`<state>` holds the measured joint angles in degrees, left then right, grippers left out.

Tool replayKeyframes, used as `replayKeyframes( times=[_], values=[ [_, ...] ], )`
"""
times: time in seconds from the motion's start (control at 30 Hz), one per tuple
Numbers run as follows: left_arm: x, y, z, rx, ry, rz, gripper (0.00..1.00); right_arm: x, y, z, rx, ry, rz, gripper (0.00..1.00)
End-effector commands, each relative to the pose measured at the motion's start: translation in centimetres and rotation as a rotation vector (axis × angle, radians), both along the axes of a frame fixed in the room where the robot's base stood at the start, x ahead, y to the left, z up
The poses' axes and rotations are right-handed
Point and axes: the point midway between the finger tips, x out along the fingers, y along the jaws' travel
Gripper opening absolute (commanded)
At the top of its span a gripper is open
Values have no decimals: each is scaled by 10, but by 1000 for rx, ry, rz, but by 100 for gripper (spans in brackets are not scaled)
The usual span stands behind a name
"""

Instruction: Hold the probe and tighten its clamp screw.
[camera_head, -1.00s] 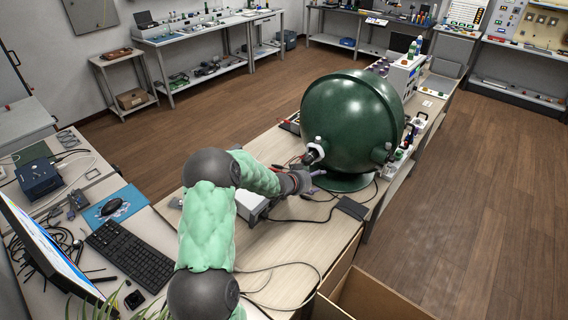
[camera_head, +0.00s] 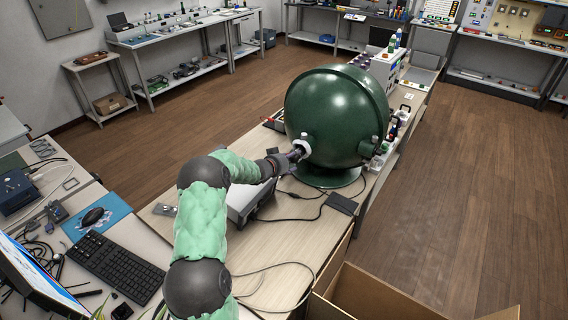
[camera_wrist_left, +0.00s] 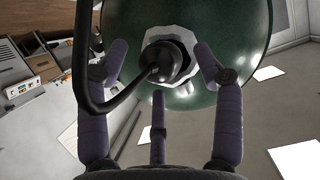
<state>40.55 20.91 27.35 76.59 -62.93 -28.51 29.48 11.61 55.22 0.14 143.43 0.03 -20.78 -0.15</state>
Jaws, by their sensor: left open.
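The large dark green sphere (camera_head: 335,110) stands on the bench with a pale collar (camera_head: 302,147) on its near left side. In the left wrist view, the black probe (camera_wrist_left: 160,65) sits in the pale faceted collar (camera_wrist_left: 178,38), and a thick black cable (camera_wrist_left: 82,60) loops from it to the left. My left gripper (camera_head: 294,154) is at the collar. Its purple fingers (camera_wrist_left: 160,72) are open around the probe, one on each side and one below, with no clear grip on it. I cannot clearly make out the clamp screw. My right gripper is out of view.
A grey box (camera_head: 250,200) lies under my left forearm, with loose black cables and a small black box (camera_head: 341,203) nearby. Bottles and small instruments crowd the bench right of the sphere. An open cardboard box (camera_head: 370,290) stands at the front.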

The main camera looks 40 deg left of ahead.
Motion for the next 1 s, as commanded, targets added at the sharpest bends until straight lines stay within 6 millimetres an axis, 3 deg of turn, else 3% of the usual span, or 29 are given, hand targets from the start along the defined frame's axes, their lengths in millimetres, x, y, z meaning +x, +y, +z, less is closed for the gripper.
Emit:
replayKeyframes(
  times=[0.2,0.57,0.77,0.9,0.93,1.0],
  values=[
    [17,2,-7,0,0,0,67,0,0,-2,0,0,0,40],
    [20,3,-8,0,0,1,67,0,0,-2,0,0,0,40],
    [19,3,-9,0,2,1,10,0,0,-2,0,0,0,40],
    [19,3,-10,-1,4,2,8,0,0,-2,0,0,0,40],
    [19,3,-10,-1,4,2,40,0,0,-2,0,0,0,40],
    [19,3,-11,-2,5,3,21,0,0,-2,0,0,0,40]
  ],
)
